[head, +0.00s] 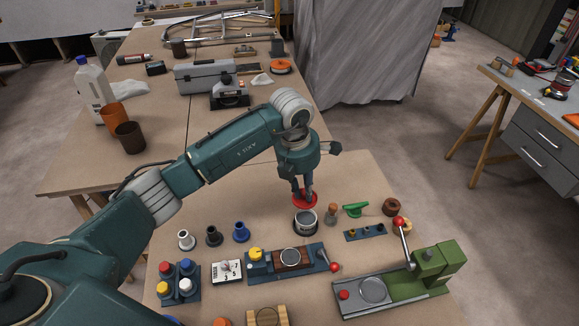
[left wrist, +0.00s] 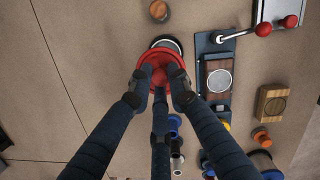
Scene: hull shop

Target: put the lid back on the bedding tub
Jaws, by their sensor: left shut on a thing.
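My left gripper (head: 304,190) is shut on the red lid (head: 305,203), fingers pointing down. The lid is held roughly level. In the left wrist view my gripper (left wrist: 160,88) grips the middle of the red lid (left wrist: 176,67), and the tub (left wrist: 168,43) shows past the lid's upper edge. The lid hides most of the tub there. The lid looks apart from the tub; the exact gap is hard to tell. My right gripper is not in view.
A blue fixture (head: 318,257) with a red-knobbed lever lies in front. White, black and blue pieces (head: 240,232) stand to the left. A green press (head: 437,268) is at right.

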